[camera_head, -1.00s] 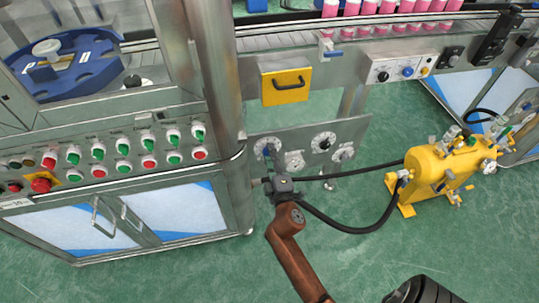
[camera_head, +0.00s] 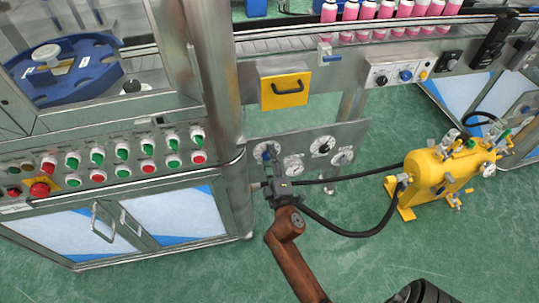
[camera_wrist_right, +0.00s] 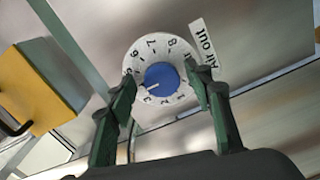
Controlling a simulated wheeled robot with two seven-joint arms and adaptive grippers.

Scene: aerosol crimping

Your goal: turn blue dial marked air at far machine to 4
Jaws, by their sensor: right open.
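The blue dial (camera_wrist_right: 160,77) has a round white numbered face and shows close up in the right wrist view. A pale pointer line on the knob points left and slightly down; the number there cannot be read surely. My right gripper (camera_wrist_right: 166,84) is open, its green fingers on either side of the dial; I cannot tell if they touch the knob. In the head view, the right gripper (camera_head: 268,160) is at the leftmost dial of a grey panel (camera_head: 305,180). My left gripper is not in view.
Other white dials (camera_head: 322,145) sit to the right on the same panel. A yellow tank (camera_head: 440,170) with black hoses stands at right. A metal post (camera_head: 216,80) rises just left of the panel. A yellow drawer (camera_head: 285,88) is above. Green floor is open in front.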

